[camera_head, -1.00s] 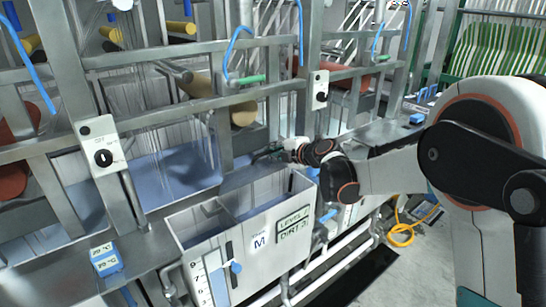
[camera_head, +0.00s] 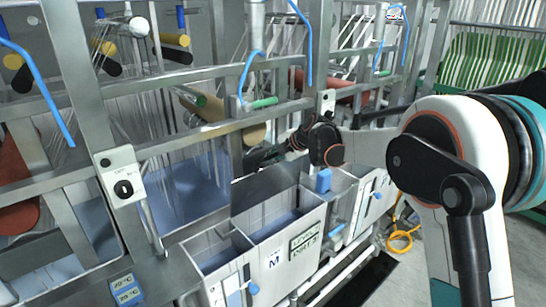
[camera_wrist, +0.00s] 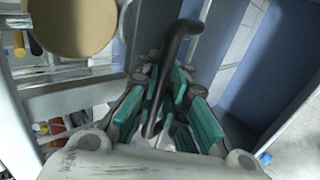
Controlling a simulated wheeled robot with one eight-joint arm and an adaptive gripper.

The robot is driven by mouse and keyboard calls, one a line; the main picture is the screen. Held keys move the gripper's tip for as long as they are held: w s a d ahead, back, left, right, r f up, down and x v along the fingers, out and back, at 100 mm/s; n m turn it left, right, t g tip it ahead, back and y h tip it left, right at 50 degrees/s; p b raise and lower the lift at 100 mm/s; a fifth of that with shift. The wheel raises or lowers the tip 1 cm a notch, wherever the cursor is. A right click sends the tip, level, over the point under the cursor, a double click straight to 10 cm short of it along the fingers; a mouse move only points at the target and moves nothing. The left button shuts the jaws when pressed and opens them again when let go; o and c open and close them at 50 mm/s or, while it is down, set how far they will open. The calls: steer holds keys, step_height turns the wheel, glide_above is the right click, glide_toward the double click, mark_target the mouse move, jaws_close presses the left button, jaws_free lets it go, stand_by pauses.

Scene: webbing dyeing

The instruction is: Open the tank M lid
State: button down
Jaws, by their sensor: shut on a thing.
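Tank M (camera_head: 276,281) is a pale box with an "M" label on its front, below the rack. Its top is open, showing two compartments with bluish insides. A grey panel, apparently its lid (camera_head: 268,190), stands raised and steeply tilted along the tank's back edge. My gripper (camera_head: 272,154) is above and behind this panel, small and partly dark in the head view. In the wrist view, my gripper's teal pads (camera_wrist: 168,112) close around a black bent bar handle (camera_wrist: 176,45). Where the handle joins the lid is hidden.
Metal rack posts and rails with rollers (camera_head: 235,130) stand close behind the gripper. A switch box (camera_head: 122,175) is at left. Another tank (camera_head: 370,200) with blue parts adjoins tank M on the right. A yellow hose (camera_head: 402,240) lies on the floor.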

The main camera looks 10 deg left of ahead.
steer(key=shift+r, duration=0.1)
steer(key=c, duration=1.7)
jaws_free()
steer(key=shift+d, duration=0.1)
steer(key=shift+s+d+r, duration=0.1)
steer(key=v, duration=1.1)
steer(key=shift+s+d+r, duration=0.15)
steer(key=shift+s+r, duration=0.05)
steer(key=shift+r, duration=0.1)
